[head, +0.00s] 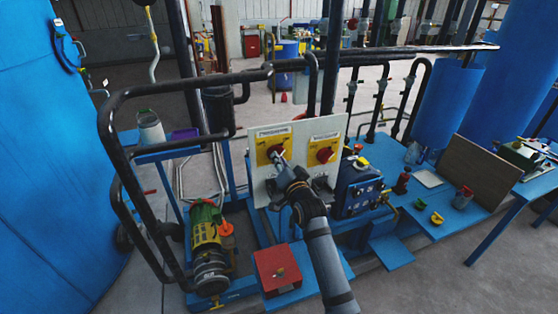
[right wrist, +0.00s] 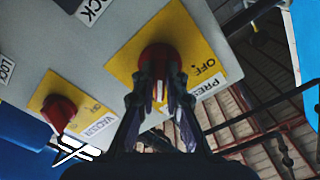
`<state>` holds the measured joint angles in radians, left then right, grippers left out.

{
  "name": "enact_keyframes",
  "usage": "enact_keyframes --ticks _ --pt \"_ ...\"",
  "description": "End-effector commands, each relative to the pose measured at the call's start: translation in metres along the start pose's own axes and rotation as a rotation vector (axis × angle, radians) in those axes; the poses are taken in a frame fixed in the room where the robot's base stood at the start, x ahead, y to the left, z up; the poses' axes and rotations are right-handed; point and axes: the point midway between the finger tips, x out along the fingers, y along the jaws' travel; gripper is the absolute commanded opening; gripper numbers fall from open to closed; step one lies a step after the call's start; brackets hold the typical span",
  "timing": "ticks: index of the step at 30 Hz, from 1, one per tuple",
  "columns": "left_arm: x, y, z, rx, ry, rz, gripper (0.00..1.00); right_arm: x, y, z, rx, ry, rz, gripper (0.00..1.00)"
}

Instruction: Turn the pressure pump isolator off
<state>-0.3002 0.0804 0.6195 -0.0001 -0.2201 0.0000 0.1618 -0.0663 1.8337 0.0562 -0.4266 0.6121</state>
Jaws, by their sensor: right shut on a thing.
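The pressure pump isolator is a red rotary knob on a yellow plate (head: 264,158), on the left half of an upright pale panel. In the right wrist view the red knob (right wrist: 160,57) sits on a yellow plate marked OFF, beside a label starting "PRES". My right gripper (head: 279,160) reaches up to the panel and is shut on this knob. In the right wrist view its two fingers (right wrist: 160,92) lie on either side of the knob's handle, with a white mark between them. The knob's exact angle is partly hidden. My left gripper is not in view.
A second red knob (head: 324,154), labelled VACUUM in the wrist view (right wrist: 59,113), sits close by on the same panel (head: 297,131). Black pipework (head: 118,155) curves at the left. A red box (head: 278,268) and a green-yellow motor pump (head: 207,240) stand below.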

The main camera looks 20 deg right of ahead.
Motion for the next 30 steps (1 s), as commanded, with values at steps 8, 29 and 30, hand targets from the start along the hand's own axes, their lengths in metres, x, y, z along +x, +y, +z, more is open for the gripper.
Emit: enact_keyframes --ticks 8,29,30 --pt "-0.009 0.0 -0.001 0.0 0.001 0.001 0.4 0.0 0.0 0.0 -0.195 -0.003 0.002 0.0" --pt "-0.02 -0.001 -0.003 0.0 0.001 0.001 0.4 0.0 0.002 0.0 -0.858 -0.003 0.0 0.0" --pt "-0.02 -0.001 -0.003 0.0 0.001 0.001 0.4 0.0 0.002 0.0 -0.896 -0.003 0.0 0.0"
